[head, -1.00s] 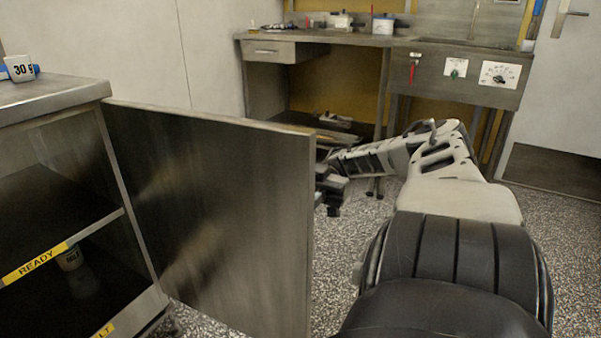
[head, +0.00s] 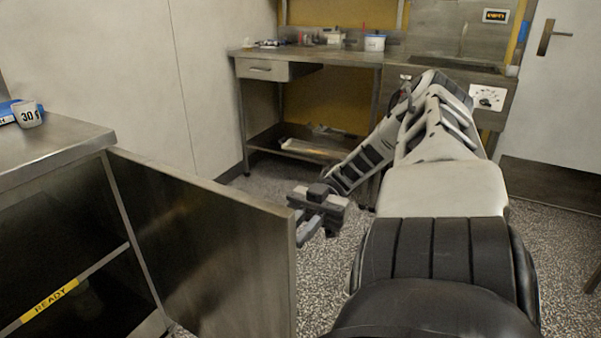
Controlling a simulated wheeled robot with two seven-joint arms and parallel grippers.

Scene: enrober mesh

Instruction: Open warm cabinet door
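The warm cabinet (head: 60,158) stands at the left with its metal door (head: 205,245) swung wide open, its hinge side at the cabinet's front right post. The dark inside shows a shelf with a yellow READY label (head: 50,299). My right gripper (head: 309,226) is at the door's free edge, on its far right side near the top. Its fingers look close to the edge, but I cannot tell whether they touch it or how far apart they are. My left gripper is out of view.
A white cup marked 30 (head: 28,115) and a blue item (head: 7,112) sit on the cabinet top. A metal workbench (head: 310,57) with a drawer and lower shelf stands at the back. A white door (head: 566,90) is at the right. Speckled floor lies free between.

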